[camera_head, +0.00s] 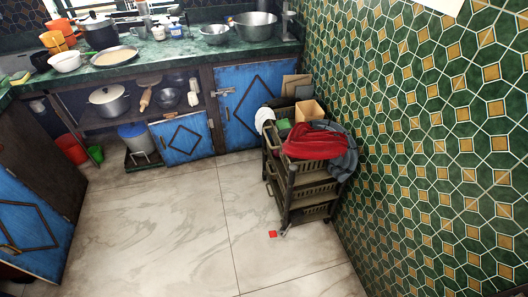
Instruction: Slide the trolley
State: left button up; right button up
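The trolley (292,201) is a dark, tiered cart with basket-like shelves. It stands on the tiled floor against the green patterned wall, right of the middle of the head view. A red cloth (312,143) and a grey-blue cloth (345,160) are draped over its top. A brown box (309,111), a white item and a green item also sit on top. Its wheels rest on the floor near a small red object. Neither of my grippers shows in the head view.
Blue-doored cabinets (245,95) and a green counter (180,50) with pots and bowls line the back. A blue cabinet (30,235) stands at the left. A red bucket (71,149) is at the left back. The pale floor (165,225) left of the trolley is clear; a small red object (272,234) lies in front.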

aim_at(315, 150)
jog(key=u, duration=0.2)
jog(key=i, duration=0.9)
jog(key=z, duration=0.7)
